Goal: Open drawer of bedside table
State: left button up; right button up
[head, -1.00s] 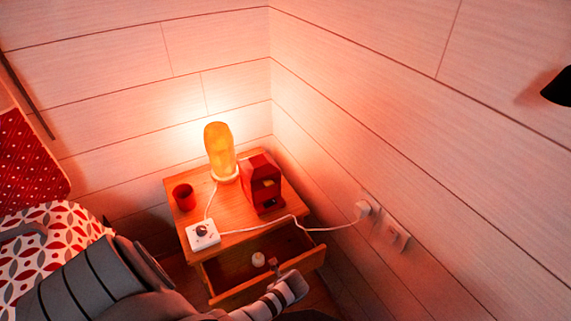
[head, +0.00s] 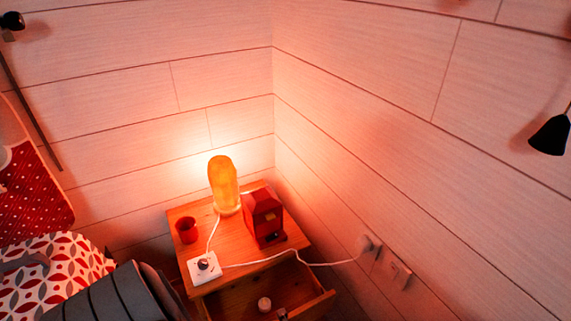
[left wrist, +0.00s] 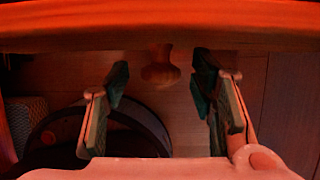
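The wooden bedside table (head: 240,237) stands in the room corner. Its drawer (head: 324,302) is pulled out, with a small pale round object (head: 264,304) inside; the lower part of the drawer is cut off by the picture edge. In the left wrist view the round wooden knob (left wrist: 160,72) hangs below a broad orange-lit wooden edge (left wrist: 160,28). My left gripper (left wrist: 162,80) is open, its two fingers spread on either side of the knob with gaps showing. In the head view most of this gripper is out of frame. My right gripper is not in view.
On the tabletop are a lit orange lamp (head: 223,184), a red cup (head: 186,230), a red box-shaped object (head: 264,217) and a white dial switch (head: 203,267). A white cord runs to the wall socket (head: 368,246). The patterned bed (head: 60,262) is at left.

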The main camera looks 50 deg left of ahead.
pick_arm(q)
notch_tip(320, 180, up, 10)
dwell(0.6)
